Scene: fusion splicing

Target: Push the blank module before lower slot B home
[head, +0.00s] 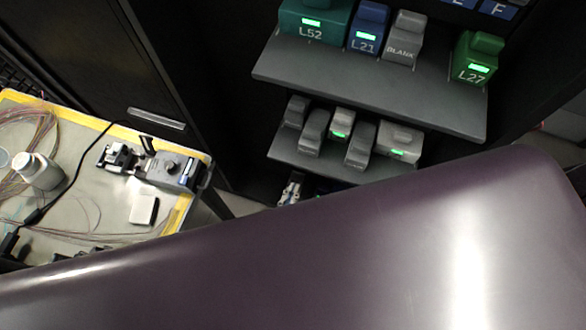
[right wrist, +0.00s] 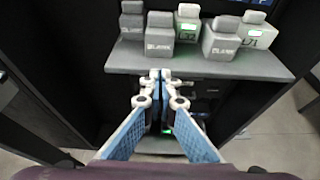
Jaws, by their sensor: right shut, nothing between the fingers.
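The lower shelf (head: 285,155) holds a row of grey modules. The second from the left, a blank module (head: 314,132), stands further forward than its left neighbour. In the right wrist view this blank module (right wrist: 160,36) shows its BLANK label, straight above my fingertips in the picture. My right gripper (right wrist: 160,75) is shut and empty, its tips showing against the shelf's front edge, apart from the module. In the head view a small part of the right gripper (head: 292,188) shows below the shelf; my purple arm hides the rest. My left gripper is not in view.
Another blank module (right wrist: 222,38) also stands forward, right of a green-lit module (right wrist: 187,20). The upper shelf (head: 370,93) with larger modules overhangs above. A table (head: 90,195) with a splicer (head: 170,170) and fibres stands at the left.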

